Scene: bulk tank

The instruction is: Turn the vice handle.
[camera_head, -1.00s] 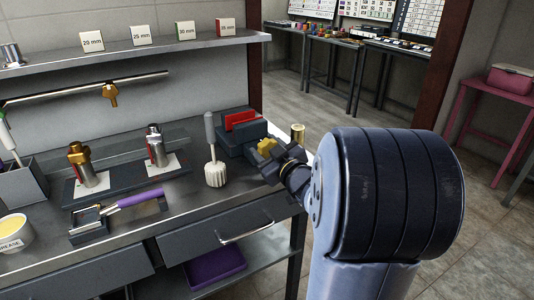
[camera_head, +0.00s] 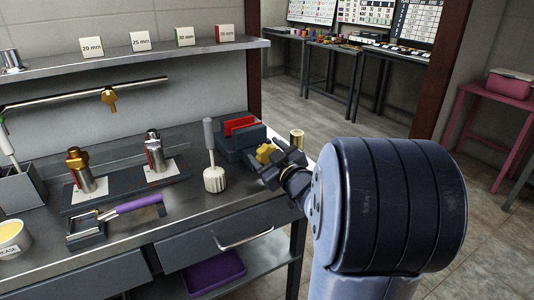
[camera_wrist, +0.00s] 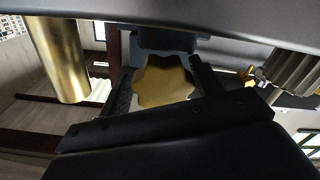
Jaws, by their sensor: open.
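The vice (camera_head: 232,147) is a dark blue-grey block with red jaw faces at the right end of the bench. Its handle is a yellow lobed knob (camera_head: 265,152) on the vice's near right side. My gripper (camera_head: 268,165) is at the knob, partly covering it in the head view. In the wrist view the knob (camera_wrist: 165,80) lies between the two dark fingers of my open gripper (camera_wrist: 162,70). Small gaps seem to show beside it, but contact is hard to tell. The vice body (camera_wrist: 170,42) shows behind the knob.
A brass cylinder (camera_head: 297,139) stands right of the vice, close to my gripper; it also shows in the wrist view (camera_wrist: 60,58). A purple-handled tool (camera_head: 135,204) lies further left.

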